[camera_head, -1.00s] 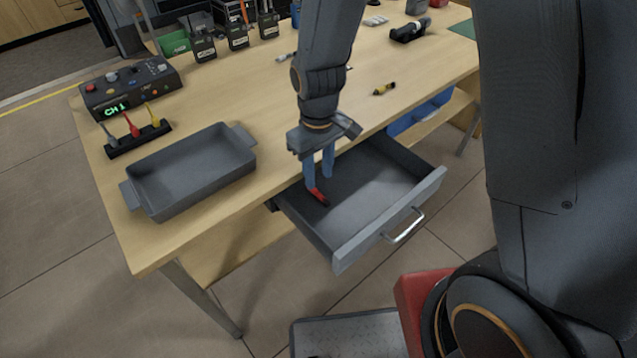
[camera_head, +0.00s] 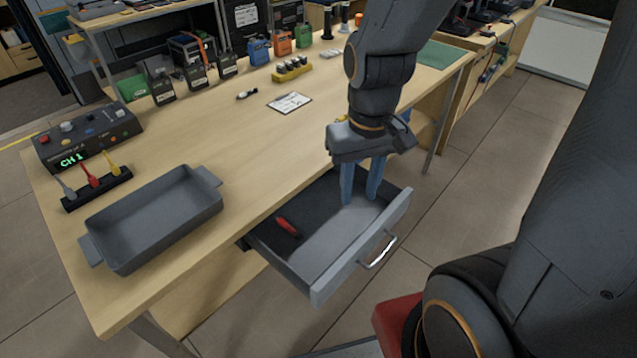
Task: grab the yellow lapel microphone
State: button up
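A small yellow object (camera_head: 341,118), probably the yellow lapel microphone, lies on the table just behind my gripper's wrist, which hides most of it. A red microphone-like piece (camera_head: 288,228) with a dark end lies in the open grey drawer (camera_head: 318,285), toward its left side. My gripper (camera_head: 361,202) points down over the right part of the drawer. Its two blue fingers are apart with nothing visible between them. The red piece lies to the left of the fingers, clear of them.
A grey tray (camera_head: 150,255) stands at the table's left front. Behind it are a small rack (camera_head: 75,201) with grey, red and yellow plugs and a control box (camera_head: 88,142). A white card (camera_head: 289,103) and battery holder (camera_head: 291,71) are farther back. The middle tabletop is clear.

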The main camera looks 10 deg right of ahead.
aim_at(342, 117)
jog(key=u, duration=0.55)
jog(key=k, duration=1.3)
jog(key=z, duration=0.05)
jog(key=i, duration=0.5)
jog(key=z, duration=0.9)
jog(key=i, duration=1.3)
jog(key=u, duration=3.3)
